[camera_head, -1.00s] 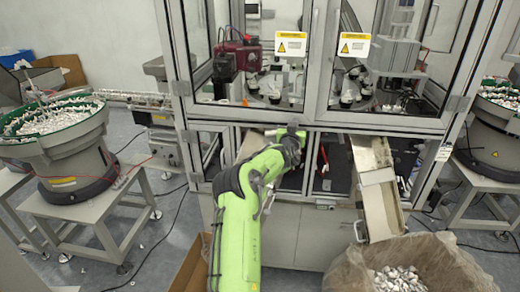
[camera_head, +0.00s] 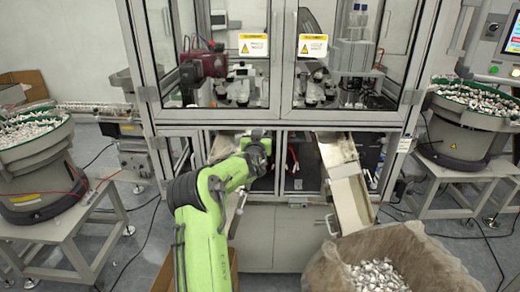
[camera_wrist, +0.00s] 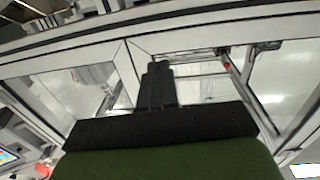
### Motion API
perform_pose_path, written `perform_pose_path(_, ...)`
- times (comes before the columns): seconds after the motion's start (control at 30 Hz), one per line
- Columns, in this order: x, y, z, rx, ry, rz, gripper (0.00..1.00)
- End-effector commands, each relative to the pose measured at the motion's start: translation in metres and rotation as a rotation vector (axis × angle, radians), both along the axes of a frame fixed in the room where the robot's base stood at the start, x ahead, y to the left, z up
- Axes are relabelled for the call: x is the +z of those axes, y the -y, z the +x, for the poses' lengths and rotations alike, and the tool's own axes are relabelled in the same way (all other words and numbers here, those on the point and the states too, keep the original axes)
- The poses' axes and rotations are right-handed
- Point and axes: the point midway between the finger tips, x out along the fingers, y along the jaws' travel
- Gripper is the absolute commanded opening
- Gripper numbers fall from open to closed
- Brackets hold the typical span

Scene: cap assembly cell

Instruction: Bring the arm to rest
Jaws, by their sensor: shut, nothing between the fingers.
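My green arm (camera_head: 205,225) rises from the bottom of the head view and bends toward the machine cabinet. Its dark wrist end (camera_head: 258,150) is in front of the open lower part of the cabinet, left of the middle post. My gripper's fingers cannot be made out there. In the wrist view my gripper (camera_wrist: 158,70) shows as two black fingers close together. It is shut and empty, with cabinet frames and clear panels beyond it.
The cabinet (camera_head: 275,115) has framed clear doors. A metal chute (camera_head: 347,185) slopes to a lined box (camera_head: 425,262) of small white parts at front right. Feeder bowls stand left (camera_head: 38,160) and right (camera_head: 460,128). A red device (camera_head: 203,66) is mounted at the cabinet's upper left.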

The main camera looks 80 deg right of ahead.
Motion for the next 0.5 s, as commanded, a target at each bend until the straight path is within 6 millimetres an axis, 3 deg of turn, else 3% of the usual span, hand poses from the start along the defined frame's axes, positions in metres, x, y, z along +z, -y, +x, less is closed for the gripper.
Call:
perform_pose_path(0.3,0.001,-0.057,-0.01,-0.002,0.002,-0.003,0.0)
perform_pose_path(0.5,0.002,-0.069,-0.013,-0.002,0.0,-0.004,0.0)
